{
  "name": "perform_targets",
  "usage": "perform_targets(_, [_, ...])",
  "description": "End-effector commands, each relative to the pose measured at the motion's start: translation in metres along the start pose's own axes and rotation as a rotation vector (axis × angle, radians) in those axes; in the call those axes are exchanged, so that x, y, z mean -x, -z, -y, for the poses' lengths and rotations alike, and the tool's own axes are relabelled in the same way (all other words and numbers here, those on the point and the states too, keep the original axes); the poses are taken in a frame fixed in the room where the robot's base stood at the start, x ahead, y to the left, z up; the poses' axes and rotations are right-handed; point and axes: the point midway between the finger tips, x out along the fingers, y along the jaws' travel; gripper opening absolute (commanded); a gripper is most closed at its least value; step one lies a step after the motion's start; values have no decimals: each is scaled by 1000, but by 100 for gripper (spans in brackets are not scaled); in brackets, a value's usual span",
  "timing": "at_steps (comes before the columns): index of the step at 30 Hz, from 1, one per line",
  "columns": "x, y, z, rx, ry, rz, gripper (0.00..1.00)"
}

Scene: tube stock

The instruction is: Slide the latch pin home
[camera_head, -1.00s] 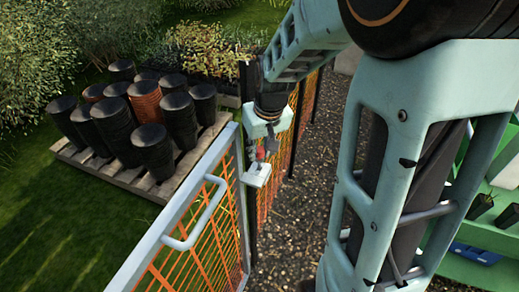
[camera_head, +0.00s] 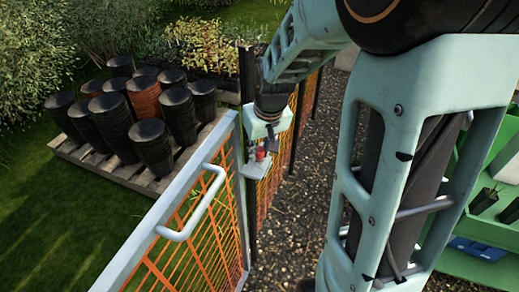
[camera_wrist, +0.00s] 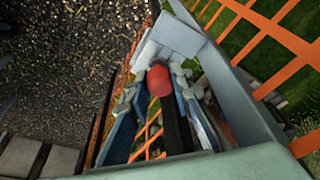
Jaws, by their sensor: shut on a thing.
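The latch pin's red knob (camera_head: 260,154) is at the gate's far top corner, and it shows large in the wrist view (camera_wrist: 158,80). My gripper (camera_wrist: 160,76) has a finger on each side of the knob and is shut on it. In the head view my gripper (camera_head: 262,143) points down at the latch, its fingertips small and partly hidden. A pale latch block (camera_head: 257,169) lies just under the knob, and it also shows in the wrist view (camera_wrist: 176,38). The pin's shaft is hidden, so I cannot tell how deep it sits.
The grey-framed gate (camera_head: 152,236) with orange mesh has a bar handle (camera_head: 205,209) on its near side. A pallet (camera_head: 126,179) of stacked pots stands on the grass behind it. A gravel path (camera_head: 296,205) runs to the right. Green shelving (camera_head: 474,266) is at the far right.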

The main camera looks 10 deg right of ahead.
Motion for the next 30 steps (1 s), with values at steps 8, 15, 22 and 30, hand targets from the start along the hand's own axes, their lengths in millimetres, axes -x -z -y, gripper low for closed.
perform_targets(8, [0, 0, 0, 0, 0, 0, 39])
perform_targets(15, [0, 0, 0, 0, 0, 0, 41])
perform_targets(22, [16, 1, 0, 0, -1, -3, 41])
perform_targets(30, [58, 1, 0, 0, -1, -5, 41])
